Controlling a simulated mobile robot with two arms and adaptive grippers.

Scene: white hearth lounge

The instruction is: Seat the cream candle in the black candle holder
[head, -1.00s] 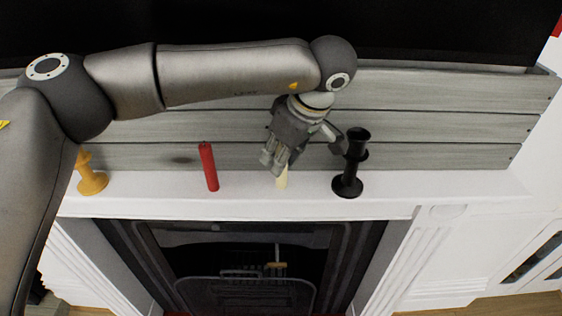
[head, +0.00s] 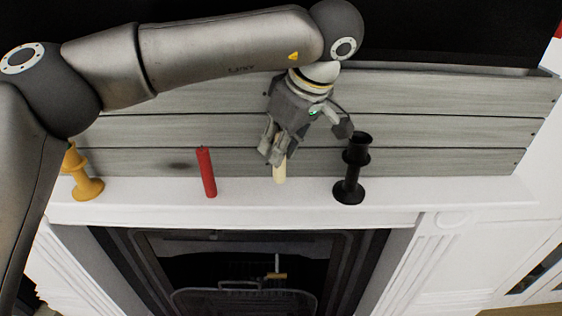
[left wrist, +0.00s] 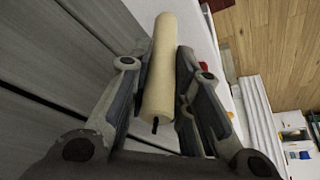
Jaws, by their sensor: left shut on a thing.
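The cream candle (head: 280,172) is held upright in my left gripper (head: 272,155) over the white mantel shelf. In the left wrist view the cream candle (left wrist: 161,70) lies between the two fingers of the gripper (left wrist: 158,85), its dark wick toward the camera. Its upper part is hidden by the fingers in the head view. I cannot tell for sure whether its base is clear of the shelf. The black candle holder (head: 350,178) stands upright on the shelf to the right of the gripper, apart from the candle. My right gripper is not in view.
A red candle (head: 207,173) stands left of the gripper on the mantel shelf (head: 240,200). A yellow candle holder (head: 86,186) stands at the far left, partly behind my arm. Grey planks (head: 450,150) rise behind the shelf. The shelf right of the black holder is clear.

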